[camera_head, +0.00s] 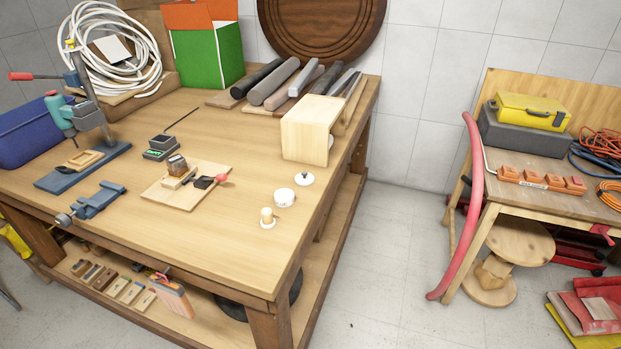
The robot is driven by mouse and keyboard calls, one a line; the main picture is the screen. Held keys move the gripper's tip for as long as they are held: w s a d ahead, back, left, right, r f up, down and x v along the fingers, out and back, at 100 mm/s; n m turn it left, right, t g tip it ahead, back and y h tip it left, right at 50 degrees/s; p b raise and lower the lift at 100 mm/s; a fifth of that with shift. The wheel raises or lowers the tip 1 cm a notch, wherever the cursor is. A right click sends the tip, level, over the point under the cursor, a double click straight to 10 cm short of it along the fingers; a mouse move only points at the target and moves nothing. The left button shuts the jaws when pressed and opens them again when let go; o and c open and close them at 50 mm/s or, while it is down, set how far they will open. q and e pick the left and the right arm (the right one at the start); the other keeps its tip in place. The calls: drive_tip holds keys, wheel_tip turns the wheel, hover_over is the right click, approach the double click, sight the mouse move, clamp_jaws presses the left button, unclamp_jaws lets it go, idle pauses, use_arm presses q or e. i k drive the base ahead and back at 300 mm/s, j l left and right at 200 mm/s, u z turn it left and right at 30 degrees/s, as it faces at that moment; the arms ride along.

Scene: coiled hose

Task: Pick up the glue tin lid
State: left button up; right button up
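A small white round tin (284,198) stands on the workbench (200,245) toward its right edge; its top looks pale, and I cannot tell whether it is open. A flat white disc with a small knob (305,179), which looks like the glue tin lid, lies just behind and right of the tin, apart from it. A small pale wooden piece on a round white base (267,218) stands in front of the tin. Neither of my grippers is in view.
A pale wooden box (305,135) stands behind the disc. A board with small tools (187,186) lies left of the tin. A drill stand (90,120) and a blue clamp (96,201) are farther left. The bench's front right is clear.

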sight(304, 179)
drive_tip(key=i+l+u, duration=0.2)
drive_tip(key=l, duration=0.35)
drive_tip(key=l+u, duration=0.25)
drive_tip(key=l, duration=0.3)
drive_tip(key=i+l+u, duration=0.2)
drive_tip(key=l, duration=0.35)
drive_tip(key=k, duration=0.1)
